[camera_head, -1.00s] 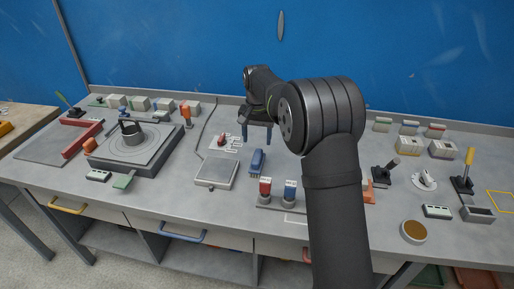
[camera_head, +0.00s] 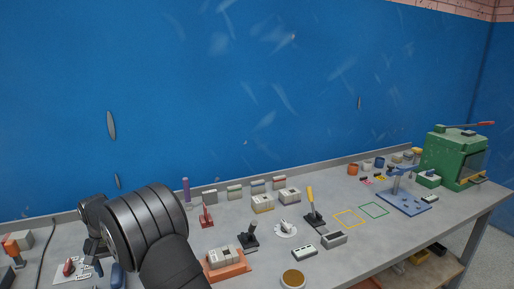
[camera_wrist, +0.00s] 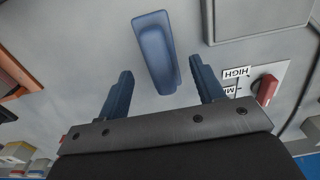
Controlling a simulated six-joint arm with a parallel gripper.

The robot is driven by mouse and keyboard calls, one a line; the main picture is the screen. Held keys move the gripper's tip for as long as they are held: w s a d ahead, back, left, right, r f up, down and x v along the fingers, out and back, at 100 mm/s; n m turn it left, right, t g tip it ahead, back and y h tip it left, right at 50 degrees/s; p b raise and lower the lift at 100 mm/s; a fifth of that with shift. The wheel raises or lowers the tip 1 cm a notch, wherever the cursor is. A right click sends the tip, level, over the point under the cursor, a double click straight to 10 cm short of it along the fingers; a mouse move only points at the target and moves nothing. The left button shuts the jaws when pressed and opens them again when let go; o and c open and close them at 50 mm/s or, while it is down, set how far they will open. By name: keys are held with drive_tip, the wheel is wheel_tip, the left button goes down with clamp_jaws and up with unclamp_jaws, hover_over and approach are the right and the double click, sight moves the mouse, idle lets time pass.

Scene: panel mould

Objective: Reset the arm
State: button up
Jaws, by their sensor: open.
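My gripper (camera_wrist: 162,92) is open in the wrist view, its two blue fingers apart with nothing between the tips. A blue oblong object (camera_wrist: 154,50) lies on the grey bench just beyond the fingertips. I cannot tell the height gap between them. In the head view my dark arm fills the lower left, and the gripper end is mostly hidden behind it. The blue object also shows partly at the arm's left edge (camera_head: 118,277).
A red knob (camera_wrist: 266,88) on a plate marked HIGH is right of the fingers. In the head view, an orange tray (camera_head: 228,270), a yellow-handled lever (camera_head: 311,205), a blue fixture (camera_head: 404,200) and a green machine (camera_head: 452,158) stand along the bench. Outlined squares (camera_head: 349,218) are bare.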

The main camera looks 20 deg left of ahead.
wheel_tip(320, 180, down, 5)
drive_tip(key=shift+f, duration=0.2)
wheel_tip(320, 180, up, 3)
drive_tip(key=shift+f, duration=0.15)
drive_tip(key=shift+r, duration=0.65)
drive_tip(key=shift+f, duration=0.1)
